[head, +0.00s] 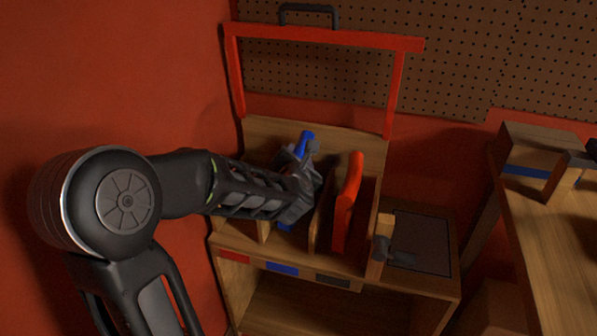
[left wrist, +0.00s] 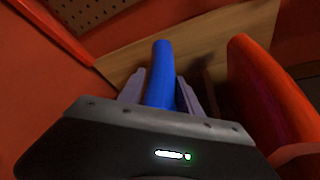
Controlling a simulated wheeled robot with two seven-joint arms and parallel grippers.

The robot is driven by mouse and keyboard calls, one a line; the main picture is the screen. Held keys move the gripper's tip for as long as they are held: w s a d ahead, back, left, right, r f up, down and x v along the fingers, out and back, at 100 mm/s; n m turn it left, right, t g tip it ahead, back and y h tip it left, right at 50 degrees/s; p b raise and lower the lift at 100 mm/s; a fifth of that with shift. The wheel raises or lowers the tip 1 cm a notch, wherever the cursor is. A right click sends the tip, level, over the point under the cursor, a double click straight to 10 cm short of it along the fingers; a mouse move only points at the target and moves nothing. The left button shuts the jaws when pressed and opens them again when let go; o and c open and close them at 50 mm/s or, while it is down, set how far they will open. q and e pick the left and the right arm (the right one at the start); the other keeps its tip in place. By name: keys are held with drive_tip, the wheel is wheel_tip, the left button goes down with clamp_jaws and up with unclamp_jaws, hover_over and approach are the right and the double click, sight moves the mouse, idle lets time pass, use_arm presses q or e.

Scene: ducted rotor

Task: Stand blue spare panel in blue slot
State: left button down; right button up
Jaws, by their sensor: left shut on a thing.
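The blue spare panel shows as a blue top edge (head: 305,140) in the head view, standing in the middle slot of the wooden rack. My left gripper (head: 303,160) is shut on it from above. In the left wrist view the blue panel (left wrist: 161,75) sits between the two fingers of my left gripper (left wrist: 160,92). A small piece of blue also shows under the gripper, inside the slot. A blue label (head: 283,269) marks the rack front below this slot. The gripper hides most of the panel, so I cannot tell whether it touches the slot floor. My right gripper is not in view.
A red panel (head: 347,204) stands in the slot to the right, close to my gripper; it also shows in the left wrist view (left wrist: 268,95). A red frame (head: 330,40) rises behind the rack. A dark tray surface (head: 425,240) and a wooden bench (head: 560,235) lie to the right.

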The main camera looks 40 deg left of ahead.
use_arm(q)
drive_tip(key=shift+f+b, duration=0.5)
drive_tip(key=shift+f, duration=1.3)
drive_tip(key=shift+f, duration=0.2)
drive_tip(key=c, duration=0.8)
unclamp_jaws()
drive_tip(key=shift+r, duration=0.2)
drive_tip(key=b+v, duration=0.4)
drive_tip(key=v, duration=0.8)
